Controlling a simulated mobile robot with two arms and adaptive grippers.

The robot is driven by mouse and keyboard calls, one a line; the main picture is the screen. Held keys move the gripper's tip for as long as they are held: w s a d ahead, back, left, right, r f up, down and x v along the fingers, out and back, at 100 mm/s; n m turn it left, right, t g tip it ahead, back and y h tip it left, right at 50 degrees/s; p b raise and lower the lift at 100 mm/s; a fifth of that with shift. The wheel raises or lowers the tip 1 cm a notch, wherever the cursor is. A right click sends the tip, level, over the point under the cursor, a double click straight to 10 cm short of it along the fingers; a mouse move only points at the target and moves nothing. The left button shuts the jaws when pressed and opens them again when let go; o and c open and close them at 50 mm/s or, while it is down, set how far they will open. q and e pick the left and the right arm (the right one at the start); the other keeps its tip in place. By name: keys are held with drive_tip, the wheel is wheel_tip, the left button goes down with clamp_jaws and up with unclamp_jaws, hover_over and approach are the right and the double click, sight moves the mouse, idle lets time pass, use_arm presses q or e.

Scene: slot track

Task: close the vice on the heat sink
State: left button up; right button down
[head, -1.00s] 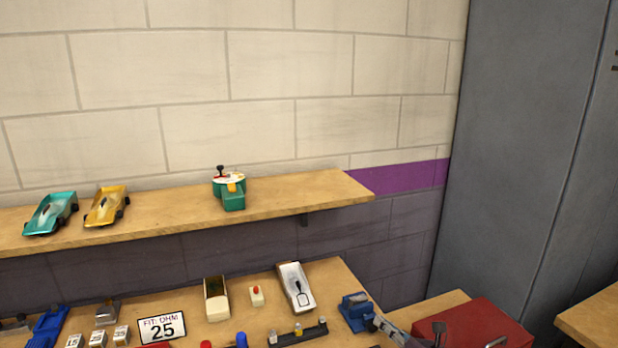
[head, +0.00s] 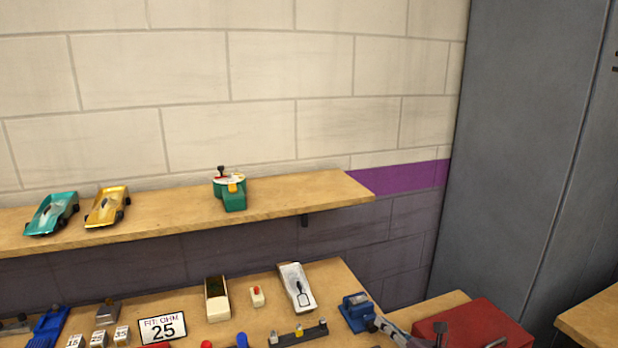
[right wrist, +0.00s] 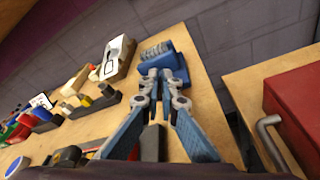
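The small blue vice (head: 357,312) stands near the right end of the bench in the head view. The heat sink (right wrist: 156,51), a silver ribbed block, sits at the top of the vice (right wrist: 176,63) in the right wrist view. My right gripper (right wrist: 161,74) points at the near side of the vice, its fingertips close together and at or very near it. The fingertips hide that side, so I cannot tell whether they hold anything. In the head view my right gripper (head: 378,323) is just right of the vice. My left gripper is not in view.
A red toolbox (head: 478,328) with a metal handle stands right of my right gripper. A white tray-like piece (head: 296,287) lies left of the vice. A rail (head: 300,335) with small parts is nearer. The shelf above holds toy cars (head: 107,207) and a green device (head: 231,192).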

drive_tip(key=shift+s+f+p+v, duration=0.1)
drive_tip(key=shift+f+p+v, duration=0.1)
drive_tip(key=shift+v, duration=0.75)
drive_tip(key=shift+s+f+p+v, duration=0.1)
drive_tip(key=shift+f+v, duration=0.15)
drive_tip(key=shift+v, duration=0.75)
drive_tip(key=shift+s+f+p+v, duration=0.1)
drive_tip(key=shift+f+p+v, duration=0.1)
drive_tip(key=shift+v, duration=0.75)
drive_tip(key=shift+a, duration=0.2)
